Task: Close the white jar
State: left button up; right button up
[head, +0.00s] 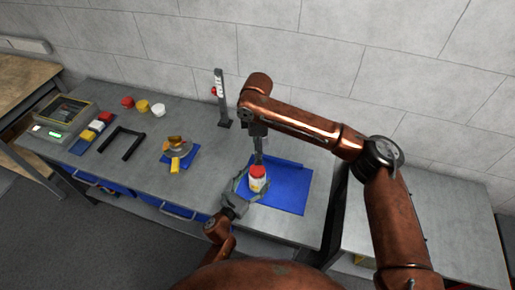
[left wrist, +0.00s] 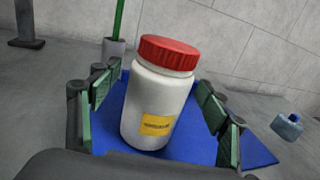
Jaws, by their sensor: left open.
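The white jar (head: 258,184) stands on a blue mat (head: 287,197) with a red lid (head: 258,171) on its top. In the left wrist view the jar (left wrist: 158,108) has a yellow label, and the lid (left wrist: 168,53) covers its mouth. I cannot tell whether the lid is screwed tight. My left gripper (head: 246,187) is open around the jar's sides; in the left wrist view its green-padded fingers (left wrist: 160,110) show gaps to the jar. My right gripper (head: 258,156) points down near the lid in the head view; its jaws are too small to read.
A dark post (head: 222,100) stands behind the mat. Red, yellow and white lids (head: 142,106), a black frame (head: 121,144) and a small blue stand (head: 180,158) lie to the left.

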pick_arm(q)
jog(key=v, duration=1.1)
jog(key=shift+s+a, duration=0.1)
jog(key=shift+s, duration=0.05)
jog(key=shift+f, duration=0.1)
